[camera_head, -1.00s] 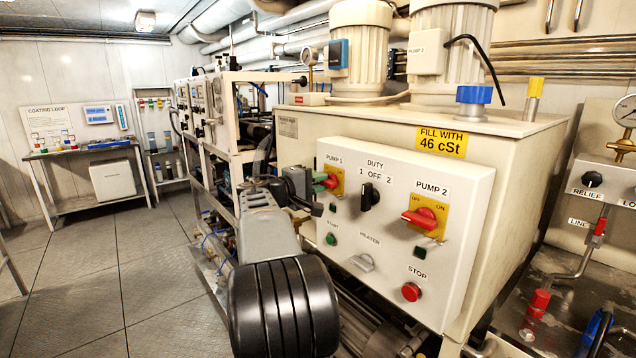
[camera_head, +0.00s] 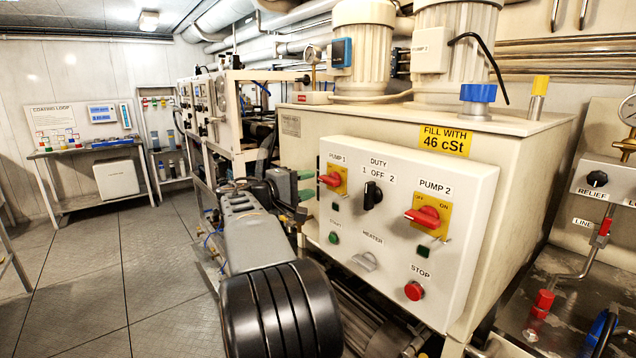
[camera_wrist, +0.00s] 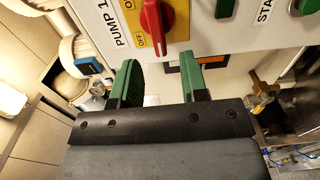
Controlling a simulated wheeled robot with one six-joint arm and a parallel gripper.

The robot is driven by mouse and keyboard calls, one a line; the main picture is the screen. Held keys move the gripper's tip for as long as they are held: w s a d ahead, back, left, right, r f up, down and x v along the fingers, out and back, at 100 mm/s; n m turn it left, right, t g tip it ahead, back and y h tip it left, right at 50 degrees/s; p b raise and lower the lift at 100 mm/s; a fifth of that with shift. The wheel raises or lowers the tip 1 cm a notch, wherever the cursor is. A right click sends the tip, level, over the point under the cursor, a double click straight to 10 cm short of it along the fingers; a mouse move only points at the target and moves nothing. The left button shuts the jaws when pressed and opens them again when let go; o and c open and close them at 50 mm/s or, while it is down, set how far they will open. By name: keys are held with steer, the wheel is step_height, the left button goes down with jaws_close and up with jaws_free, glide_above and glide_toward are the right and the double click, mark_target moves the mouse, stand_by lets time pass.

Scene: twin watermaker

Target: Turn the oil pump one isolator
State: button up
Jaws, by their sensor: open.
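The oil pump one isolator is a red handle (camera_head: 331,180) on a yellow plate, below the PUMP 1 label at the upper left of the white control panel (camera_head: 460,262). The handle lies roughly level across its plate. In the wrist view the red handle (camera_wrist: 155,24) is at the top, with the OFF mark beside it. My gripper (camera_head: 306,186) has green fingers and is open and empty, just left of the handle. In the wrist view its fingertips (camera_wrist: 160,75) are apart, a gap short of the handle and not touching it.
The same panel holds a black DUTY selector (camera_head: 372,194), a red PUMP 2 handle (camera_head: 424,217), a grey HEATER knob (camera_head: 364,261), a green START button (camera_head: 333,238) and a red STOP button (camera_head: 414,291). Open floor (camera_head: 120,265) lies to the left.

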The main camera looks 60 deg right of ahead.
steer(key=v, duration=0.9)
steer(key=shift+d, duration=0.1)
step_height(320, 180, down, 10)
steer(key=a+n+t+y, duration=0.2)
steer(key=t+y, duration=0.1)
steer(key=y, duration=0.1)
steer(key=a+f+n+t+y+p, duration=0.1)
steer(key=a+f+t+y+p, duration=0.1)
steer(key=a+f+y+p, duration=0.5)
steer(key=s+a+r+t+y+p, duration=0.1)
steer(key=s+a+r+y+p, duration=0.1)
steer(key=a, duration=0.5)
steer(key=s+a+r+t+y+p, duration=0.1)
steer(key=s+a+r+y+p, duration=0.1)
steer(key=a, duration=0.5)
steer(key=s+a+r+t+y+p, duration=0.2)
steer(key=a+p, duration=0.3)
steer(key=a, duration=0.3)
steer(key=shift+s+r+n, duration=0.3)
steer(key=shift+s+r, duration=0.25)
steer(key=shift+r, duration=0.35)
